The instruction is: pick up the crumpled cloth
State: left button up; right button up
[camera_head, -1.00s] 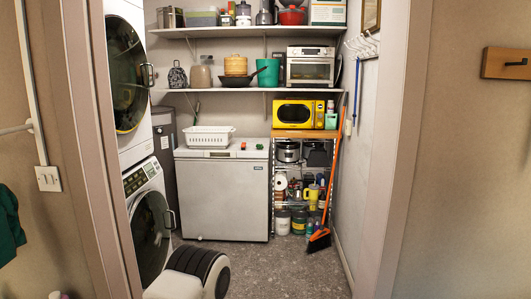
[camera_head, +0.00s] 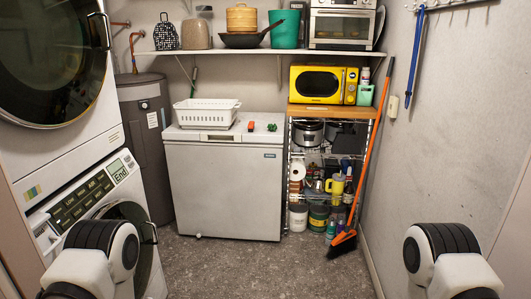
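I cannot make out a crumpled cloth in this view. The stacked washer stands at the left: an upper machine with a round dark door (camera_head: 50,60) and a lower machine with a control panel (camera_head: 85,198). The lower panel's display reads "End". The lower machine's round door (camera_head: 135,235) is partly hidden behind my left arm, and its inside cannot be seen. Parts of both my arms show at the bottom left and bottom right, but neither gripper's fingers are in view.
A white chest freezer (camera_head: 222,185) with a white basket (camera_head: 206,113) on top stands at the back. Right of it is a rack with a yellow microwave (camera_head: 318,85). An orange broom (camera_head: 375,150) leans by the right wall. The grey floor (camera_head: 255,268) ahead is clear.

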aim_at(273, 127)
jog(key=i+l+z, duration=0.1)
jog(key=i, duration=1.4)
jog(key=i+l, duration=0.2)
jog(key=i, duration=1.3)
jog(key=l+z, duration=0.05)
